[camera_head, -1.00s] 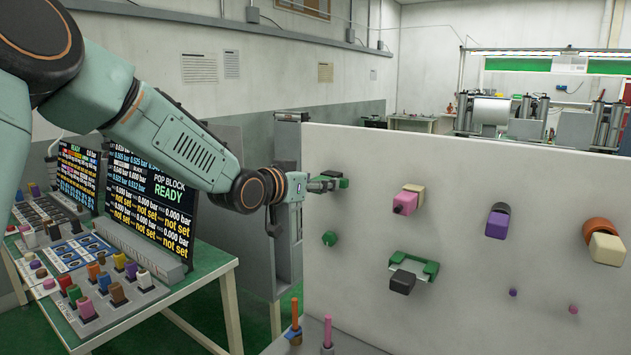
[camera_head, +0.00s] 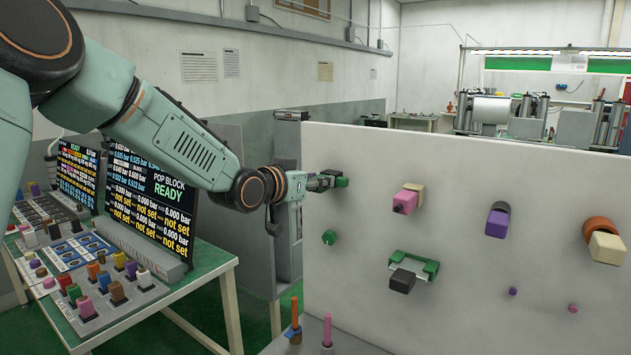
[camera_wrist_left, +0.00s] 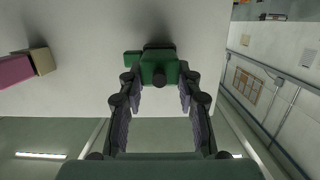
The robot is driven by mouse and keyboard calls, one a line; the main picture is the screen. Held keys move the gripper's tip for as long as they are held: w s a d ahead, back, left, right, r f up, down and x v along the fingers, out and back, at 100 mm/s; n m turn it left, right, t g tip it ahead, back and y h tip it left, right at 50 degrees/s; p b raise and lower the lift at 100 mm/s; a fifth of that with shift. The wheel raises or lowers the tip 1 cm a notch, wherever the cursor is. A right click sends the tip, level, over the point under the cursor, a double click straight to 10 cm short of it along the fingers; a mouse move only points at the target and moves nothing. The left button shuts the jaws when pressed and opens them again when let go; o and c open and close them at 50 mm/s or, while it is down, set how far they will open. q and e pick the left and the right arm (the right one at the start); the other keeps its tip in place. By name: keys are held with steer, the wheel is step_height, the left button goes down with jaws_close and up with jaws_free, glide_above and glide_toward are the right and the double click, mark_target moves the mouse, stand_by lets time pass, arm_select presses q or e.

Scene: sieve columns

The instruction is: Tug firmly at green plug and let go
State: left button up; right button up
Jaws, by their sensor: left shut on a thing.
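The green plug (camera_head: 342,182) is at the upper left of the pale upright panel (camera_head: 470,200). It also shows in the left wrist view (camera_wrist_left: 158,70), at the top middle between my fingertips. My left gripper (camera_head: 326,182) is shut on the green plug, coming in from the left. In the left wrist view my left gripper (camera_wrist_left: 159,78) has one finger on each side of the plug. The gripper hides part of the plug in the head view. My right gripper is not in view.
A pink plug (camera_head: 405,202), a purple plug (camera_head: 497,225) and a cream plug (camera_head: 607,248) stick out to the right. A dark block with a green bracket (camera_head: 430,268) is lower down. A console table with screens (camera_head: 150,205) stands at the left.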

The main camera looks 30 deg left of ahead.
arm_select(q)
steer(key=shift+f, duration=0.1)
jaws_close()
steer(key=shift+f, duration=0.1)
stand_by(0.3)
stand_by(0.4)
steer(key=shift+o, duration=1.1)
jaws_free()
steer(key=o, duration=0.5)
steer(key=shift+w, duration=0.2)
steer(key=shift+s+r, duration=0.2)
